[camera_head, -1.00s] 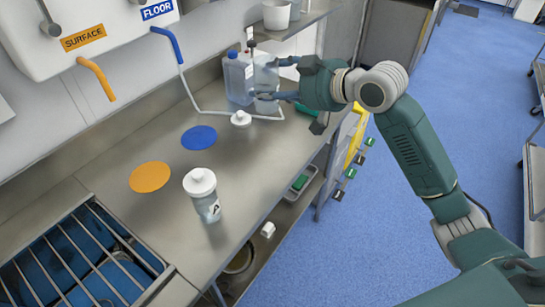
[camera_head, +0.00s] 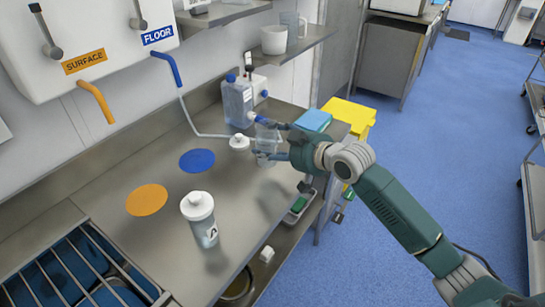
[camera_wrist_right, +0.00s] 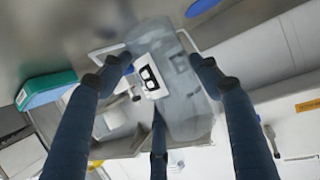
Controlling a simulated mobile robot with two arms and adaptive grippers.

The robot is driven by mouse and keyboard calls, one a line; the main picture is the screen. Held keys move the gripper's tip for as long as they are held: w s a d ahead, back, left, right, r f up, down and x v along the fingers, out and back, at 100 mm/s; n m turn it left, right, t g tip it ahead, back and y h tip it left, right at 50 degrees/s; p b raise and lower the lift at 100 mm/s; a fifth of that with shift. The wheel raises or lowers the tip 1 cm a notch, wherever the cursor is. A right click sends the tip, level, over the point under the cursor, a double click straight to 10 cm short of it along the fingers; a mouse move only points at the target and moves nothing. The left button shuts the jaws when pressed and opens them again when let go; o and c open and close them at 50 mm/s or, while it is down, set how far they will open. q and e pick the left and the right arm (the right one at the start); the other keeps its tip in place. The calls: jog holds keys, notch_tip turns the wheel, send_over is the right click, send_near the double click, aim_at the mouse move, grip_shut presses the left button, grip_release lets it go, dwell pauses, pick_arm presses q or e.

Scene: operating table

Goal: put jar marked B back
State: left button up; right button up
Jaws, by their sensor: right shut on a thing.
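My right gripper (camera_head: 272,139) is shut around a clear, open-topped jar (camera_head: 267,150) near the counter's right edge. In the right wrist view the jar (camera_wrist_right: 187,100) lies between the fingers (camera_wrist_right: 158,75), and its white label (camera_wrist_right: 152,75) bears a black mark that looks like a B. I cannot tell whether the jar touches the counter. A loose white lid (camera_head: 239,142) lies on the counter just left of it. A second jar (camera_head: 204,229), marked A, stands upright with its white lid on, nearer the front. My left gripper is not in view.
The steel counter (camera_head: 235,190) carries a blue disc (camera_head: 197,160) and an orange disc (camera_head: 147,200). A clear canister (camera_head: 238,103) with a blue cap stands behind the held jar. A hose (camera_head: 190,115) runs across the counter. A shelf (camera_head: 290,46) hangs above the back.

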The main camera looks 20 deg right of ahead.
jog(key=shift+f, duration=2.3)
jog(key=shift+f, duration=0.15)
jog(key=o, duration=1.2)
